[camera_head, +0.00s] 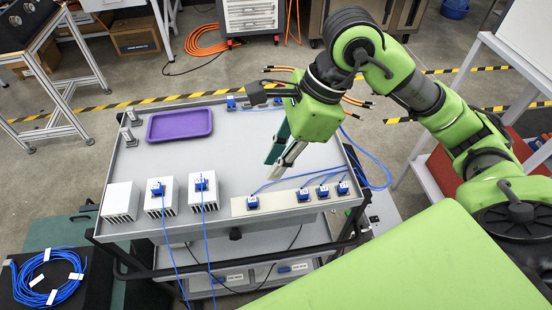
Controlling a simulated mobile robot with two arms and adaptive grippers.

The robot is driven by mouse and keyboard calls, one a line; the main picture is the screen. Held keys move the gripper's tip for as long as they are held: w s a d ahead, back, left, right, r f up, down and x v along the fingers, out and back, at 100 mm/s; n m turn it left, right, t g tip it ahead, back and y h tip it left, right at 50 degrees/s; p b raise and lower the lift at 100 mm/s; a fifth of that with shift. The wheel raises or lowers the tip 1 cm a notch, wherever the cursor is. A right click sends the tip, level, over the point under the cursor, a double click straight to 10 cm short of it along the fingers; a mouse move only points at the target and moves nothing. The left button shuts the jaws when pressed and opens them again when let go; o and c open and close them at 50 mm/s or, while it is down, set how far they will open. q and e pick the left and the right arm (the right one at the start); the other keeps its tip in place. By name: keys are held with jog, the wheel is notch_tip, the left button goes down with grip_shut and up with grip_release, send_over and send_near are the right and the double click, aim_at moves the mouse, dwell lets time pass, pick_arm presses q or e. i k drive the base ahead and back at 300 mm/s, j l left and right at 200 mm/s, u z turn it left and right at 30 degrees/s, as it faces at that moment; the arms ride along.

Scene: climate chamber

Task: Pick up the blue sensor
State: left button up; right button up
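Several blue sensors with white labels are on the cart (225,150). One blue sensor (252,202) sits at the left end of a beige strip along the front edge. Three more stand in a group at its right end: one (303,194), another (323,191) and the last (343,187). Two other blue sensors, one (157,188) and one (201,183), are on white finned blocks. My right gripper (273,170) points down above the cart, behind the strip and apart from the sensors. Its two fingers look separated, with nothing between them. My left gripper is out of view.
A purple tray (180,124) lies at the cart's back left. A bare white finned block (120,201) stands at the front left. Blue cables run from the sensors, some over the front edge. Coiled blue cable (48,276) lies at lower left. The cart's middle is clear.

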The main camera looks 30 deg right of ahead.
aim_at(343, 190)
jog(key=z, duration=1.4)
